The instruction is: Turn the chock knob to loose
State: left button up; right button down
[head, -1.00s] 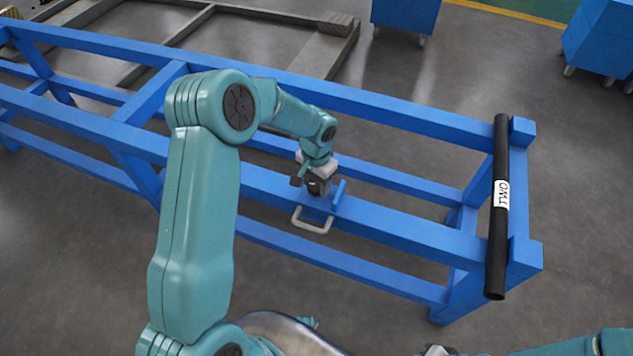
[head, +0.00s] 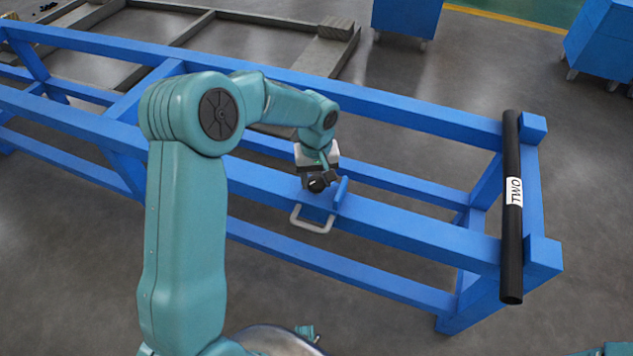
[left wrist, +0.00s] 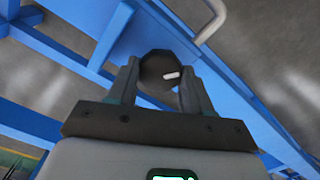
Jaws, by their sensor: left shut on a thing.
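The chock knob (left wrist: 156,72) is a dark round knob with a short white mark on its face. In the left wrist view it sits between the two fingers of my left gripper (left wrist: 160,85), which is shut on it. In the head view my left gripper (head: 317,184) reaches down to the knob on the blue chock (head: 340,197), which sits on the blue frame's near rail with a pale handle (head: 312,226) in front. The gripper hides part of the knob there. I cannot read any loose or tight marking. My right gripper is not in view.
The blue frame (head: 420,235) runs across the view. A black pipe (head: 512,240) labelled TWO lies across its right end. Blue cabinets (head: 405,18) and a grey metal frame (head: 335,50) stand behind. The floor in front is clear.

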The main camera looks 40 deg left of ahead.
pick_arm(q)
jog(key=n+b, duration=0.2)
jog(key=n, duration=0.2)
jog(key=shift+f+n, duration=0.1)
jog(key=shift+n, duration=0.2)
jog(key=n+b, duration=0.2)
jog(key=n, duration=0.3)
jog(key=n+b, duration=0.1)
jog(key=n, duration=0.4)
jog(key=shift+s+n, duration=0.1)
jog(key=shift+n, duration=0.3)
jog(key=n+b, duration=0.1)
jog(key=n, duration=0.4)
jog(key=shift+n, duration=0.4)
jog(key=o, duration=1)
jog(key=shift+o, duration=0.2)
